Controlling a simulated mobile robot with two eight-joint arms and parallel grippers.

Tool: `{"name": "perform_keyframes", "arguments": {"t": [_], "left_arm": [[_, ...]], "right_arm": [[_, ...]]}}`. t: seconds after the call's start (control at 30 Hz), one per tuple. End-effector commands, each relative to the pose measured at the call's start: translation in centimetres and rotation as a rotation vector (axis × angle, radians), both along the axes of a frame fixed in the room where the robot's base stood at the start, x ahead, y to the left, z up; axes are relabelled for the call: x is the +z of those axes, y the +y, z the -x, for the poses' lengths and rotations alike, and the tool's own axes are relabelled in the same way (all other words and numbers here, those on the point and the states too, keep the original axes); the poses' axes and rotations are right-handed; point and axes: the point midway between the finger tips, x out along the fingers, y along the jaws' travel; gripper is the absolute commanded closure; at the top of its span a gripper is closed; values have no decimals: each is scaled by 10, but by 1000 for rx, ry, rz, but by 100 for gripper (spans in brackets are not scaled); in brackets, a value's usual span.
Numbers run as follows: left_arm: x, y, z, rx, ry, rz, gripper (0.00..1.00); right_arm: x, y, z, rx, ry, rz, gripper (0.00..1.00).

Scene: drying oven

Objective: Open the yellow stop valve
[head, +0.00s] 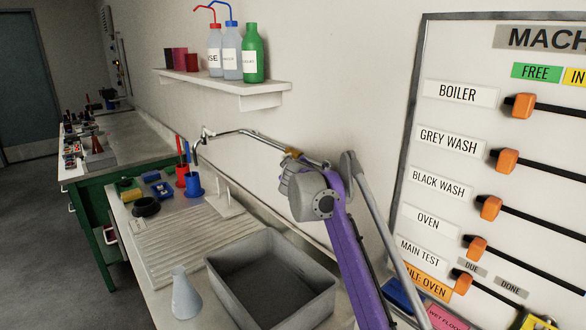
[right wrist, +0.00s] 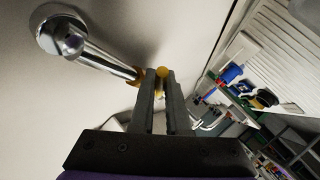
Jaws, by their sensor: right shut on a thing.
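The yellow stop valve (head: 292,152) sits on the chrome wall pipe (head: 255,133) above the sink, just past my right wrist in the head view. In the right wrist view the chrome pipe (right wrist: 100,58) runs from a round wall flange to an orange-yellow collar (right wrist: 137,76). A yellow valve handle (right wrist: 161,71) shows between the tips of my right gripper (right wrist: 160,78), which is shut on it. In the head view my right wrist hides the gripper's fingers. My left gripper is not in view.
A grey sink basin (head: 323,292) lies below, with a conical flask (head: 186,295) at its left. A ribbed drainboard (head: 165,250) and colored holders stand behind. A shelf (head: 235,90) with bottles is on the wall. A machine board (head: 412,105) hangs close on the right.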

Motion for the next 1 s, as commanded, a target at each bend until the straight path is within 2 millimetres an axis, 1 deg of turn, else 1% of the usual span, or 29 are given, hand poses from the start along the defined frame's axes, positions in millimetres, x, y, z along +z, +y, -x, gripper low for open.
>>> {"name": "perform_keyframes", "arguments": {"t": [0.3, 0.33, 0.4, 0.5, 0.8, 1.0], "left_arm": [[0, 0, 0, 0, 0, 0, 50], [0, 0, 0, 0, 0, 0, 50], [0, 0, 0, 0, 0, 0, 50], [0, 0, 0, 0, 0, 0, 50], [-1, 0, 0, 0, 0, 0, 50], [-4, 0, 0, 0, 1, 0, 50]], "right_arm": [[-2, -1, 0, -4, 6, 4, 100], [-2, -1, 0, -5, 6, 3, 84], [-2, -1, 0, -3, 6, 3, 72], [-2, -1, 0, -2, 5, 4, 56], [-1, 0, 0, -1, 0, 1, 56], [-2, -1, -2, -4, -34, -18, 56]]}}
